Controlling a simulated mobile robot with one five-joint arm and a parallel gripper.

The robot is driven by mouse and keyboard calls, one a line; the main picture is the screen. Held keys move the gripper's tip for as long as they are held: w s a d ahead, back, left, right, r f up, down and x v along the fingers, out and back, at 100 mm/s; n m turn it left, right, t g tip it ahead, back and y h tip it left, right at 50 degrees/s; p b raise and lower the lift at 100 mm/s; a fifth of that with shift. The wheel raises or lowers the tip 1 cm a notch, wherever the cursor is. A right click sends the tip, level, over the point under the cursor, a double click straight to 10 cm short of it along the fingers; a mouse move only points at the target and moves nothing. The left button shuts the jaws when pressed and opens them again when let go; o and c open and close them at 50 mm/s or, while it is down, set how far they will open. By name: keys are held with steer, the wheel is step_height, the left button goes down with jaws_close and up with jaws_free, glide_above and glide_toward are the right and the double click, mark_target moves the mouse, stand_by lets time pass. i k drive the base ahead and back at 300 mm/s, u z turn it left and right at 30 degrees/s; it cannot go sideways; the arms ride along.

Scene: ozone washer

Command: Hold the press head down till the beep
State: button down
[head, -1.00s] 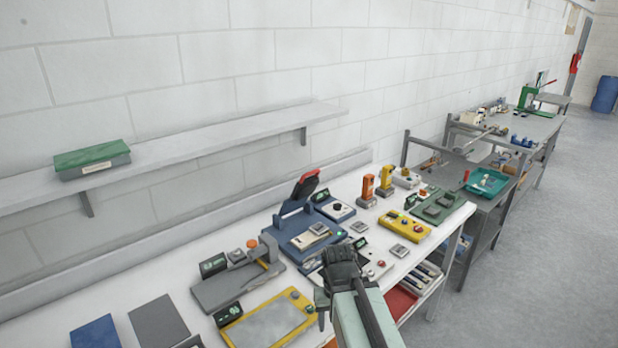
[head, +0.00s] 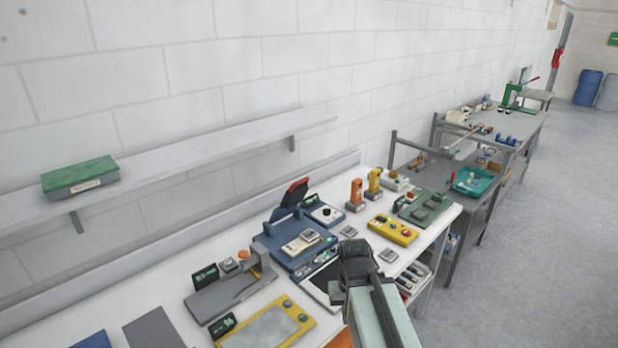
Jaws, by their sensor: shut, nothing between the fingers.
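A blue bench press (head: 286,255) stands on the white bench, its dark head with a red edge (head: 295,192) tilted up at the back. A pale block lies on its base. Left of it is a grey fixture (head: 212,303) with an upright bracket and an orange knob (head: 243,254). I cannot tell for sure which of these has the press head of the task. My gripper (head: 354,246) is dark, shut and empty, in front of and right of the blue press. It appears apart from both devices. My arm hides part of the bench front.
A yellow-framed plate (head: 268,328) lies at the front left. Orange (head: 356,193) and yellow (head: 374,182) upright devices, a yellow control box (head: 393,230) and a green fixture (head: 425,207) stand to the right. A wall shelf (head: 150,170) runs above the bench. Open floor lies right.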

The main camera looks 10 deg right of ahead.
mark_target(296, 193)
steer(key=z, duration=1.15)
steer(key=i, duration=1.35)
steer(key=u, duration=4.05)
steer(key=i, duration=1.05)
steer(key=z, duration=0.05)
